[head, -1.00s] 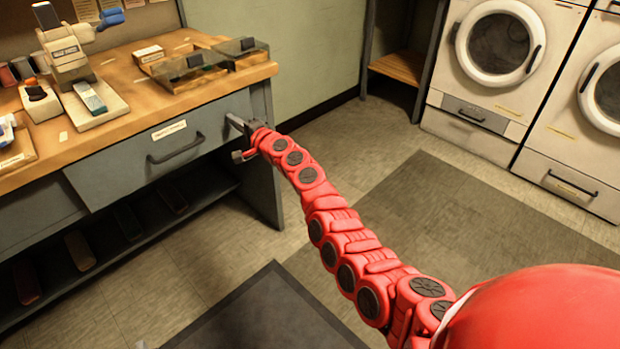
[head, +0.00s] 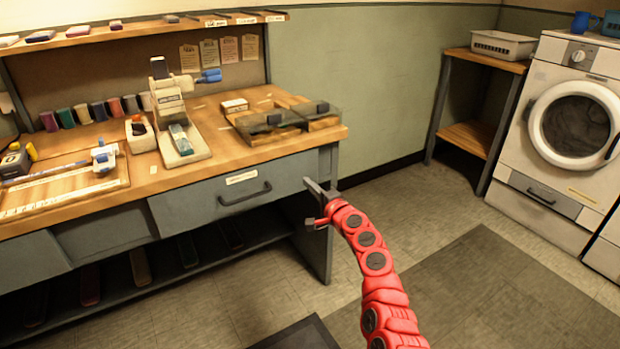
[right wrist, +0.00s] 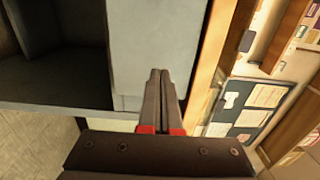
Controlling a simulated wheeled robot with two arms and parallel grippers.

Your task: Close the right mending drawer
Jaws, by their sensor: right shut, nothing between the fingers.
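The right mending drawer (head: 205,207) is a grey-blue front with a dark bar handle (head: 245,195) and a pale label, under the right part of the wooden worktop. Its front sits close below the worktop edge; I cannot tell whether a small gap remains. My right gripper (head: 311,187) is at the right end of this front, beside the bench leg, shut and empty. In the right wrist view its closed fingers (right wrist: 160,76) point at a pale grey panel (right wrist: 155,35); contact is unclear. My left gripper is not in view.
The worktop (head: 260,158) carries glass-lidded boxes (head: 270,120), a white device (head: 168,100) and spools. Another grey drawer front (head: 30,262) is at the left.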

